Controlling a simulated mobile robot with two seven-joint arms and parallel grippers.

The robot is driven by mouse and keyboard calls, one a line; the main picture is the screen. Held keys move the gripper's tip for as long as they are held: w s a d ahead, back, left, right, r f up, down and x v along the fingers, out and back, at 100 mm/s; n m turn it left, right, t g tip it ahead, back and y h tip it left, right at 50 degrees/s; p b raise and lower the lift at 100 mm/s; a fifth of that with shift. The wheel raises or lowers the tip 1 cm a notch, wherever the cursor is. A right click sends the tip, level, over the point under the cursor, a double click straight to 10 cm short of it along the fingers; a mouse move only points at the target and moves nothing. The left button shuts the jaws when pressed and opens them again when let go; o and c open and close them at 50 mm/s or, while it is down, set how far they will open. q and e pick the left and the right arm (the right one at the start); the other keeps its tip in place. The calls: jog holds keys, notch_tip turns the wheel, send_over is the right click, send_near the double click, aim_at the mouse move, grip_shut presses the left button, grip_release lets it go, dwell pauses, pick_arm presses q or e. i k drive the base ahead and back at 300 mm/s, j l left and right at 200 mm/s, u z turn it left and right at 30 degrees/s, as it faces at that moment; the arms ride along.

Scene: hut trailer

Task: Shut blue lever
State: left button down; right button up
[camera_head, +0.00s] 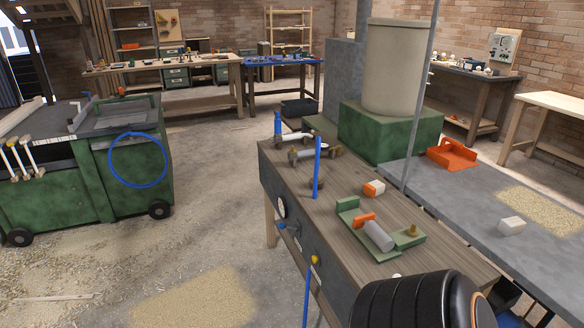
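A thin blue lever (317,168) stands upright at the left part of the wooden-topped bench, beside brass and grey pipe fittings. A second blue bar (307,292) with a yellow tip hangs down in front of the bench's dark front panel. A shorter blue handle (278,126) stands upright at the bench's far left corner. I cannot tell which of these is the task's lever. A black rounded part at the bottom right looks like one of my arm links. Neither gripper is in view.
The wooden bench top (345,220) carries a green bracket (408,237) with a grey cylinder and an orange-white block (374,188). A grey table (470,222) with an orange tray (452,154) adjoins it. A green cart (140,178) stands left. Open floor lies between.

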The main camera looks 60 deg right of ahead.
aim_at(280, 225)
jog(key=i+z, duration=0.2)
jog(key=z, duration=0.25)
jog(key=i+z, duration=0.2)
jog(key=z, duration=0.25)
jog(key=i+j+z, duration=0.1)
jog(key=z, duration=0.35)
jog(key=i+z, duration=0.2)
jog(key=z, duration=0.25)
jog(key=i+j+z, duration=0.15)
jog(key=z, duration=0.3)
jog(key=i+j+z, duration=0.15)
jog(key=z, duration=0.3)
jog(key=i+j+z, duration=0.25)
jog(key=z, duration=0.2)
jog(key=i+j+z, duration=0.4)
